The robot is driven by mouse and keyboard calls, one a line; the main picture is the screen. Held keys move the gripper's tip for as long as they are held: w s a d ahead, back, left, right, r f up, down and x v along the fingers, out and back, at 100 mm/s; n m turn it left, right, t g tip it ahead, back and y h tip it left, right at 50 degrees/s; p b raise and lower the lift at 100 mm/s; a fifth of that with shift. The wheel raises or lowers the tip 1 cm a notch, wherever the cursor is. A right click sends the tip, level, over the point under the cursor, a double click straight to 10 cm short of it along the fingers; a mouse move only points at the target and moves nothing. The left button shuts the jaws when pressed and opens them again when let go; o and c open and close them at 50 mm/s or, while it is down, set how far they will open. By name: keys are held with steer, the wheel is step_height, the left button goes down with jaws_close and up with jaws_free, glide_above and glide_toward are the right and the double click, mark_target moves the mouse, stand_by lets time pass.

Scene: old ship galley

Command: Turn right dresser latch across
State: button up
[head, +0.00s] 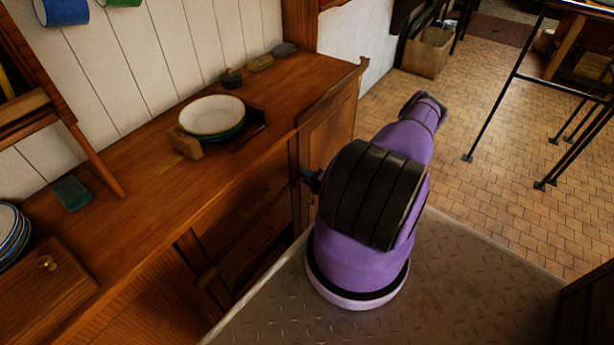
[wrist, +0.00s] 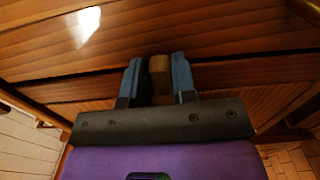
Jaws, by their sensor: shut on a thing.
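In the wrist view my gripper (wrist: 158,80) has its two blue fingers closed around a small brown wooden latch (wrist: 159,68). The latch stands out from the reddish-brown wooden front of the dresser (wrist: 240,72). It points along the fingers, and its far end shows between the fingertips. Only a small dark part of my gripper (head: 311,178) shows there, against the dresser front. The latch is hidden in the head view.
On the dresser top are a white bowl (head: 213,115) on a stack, a small wooden block (head: 188,146) and a green block (head: 72,194). Blue-rimmed plates (head: 10,235) stand at left. Open tiled floor (head: 480,130) lies right, with a dark metal-framed rack (head: 520,75) and a bin (head: 428,52).

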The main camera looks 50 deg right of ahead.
steer(key=shift+f+m, duration=0.1)
steer(key=shift+m, duration=0.2)
steer(key=o, duration=0.9)
steer(key=s, duration=0.7)
steer(key=s+d, duration=0.1)
steer(key=s, duration=0.2)
steer(key=shift+s, duration=0.4)
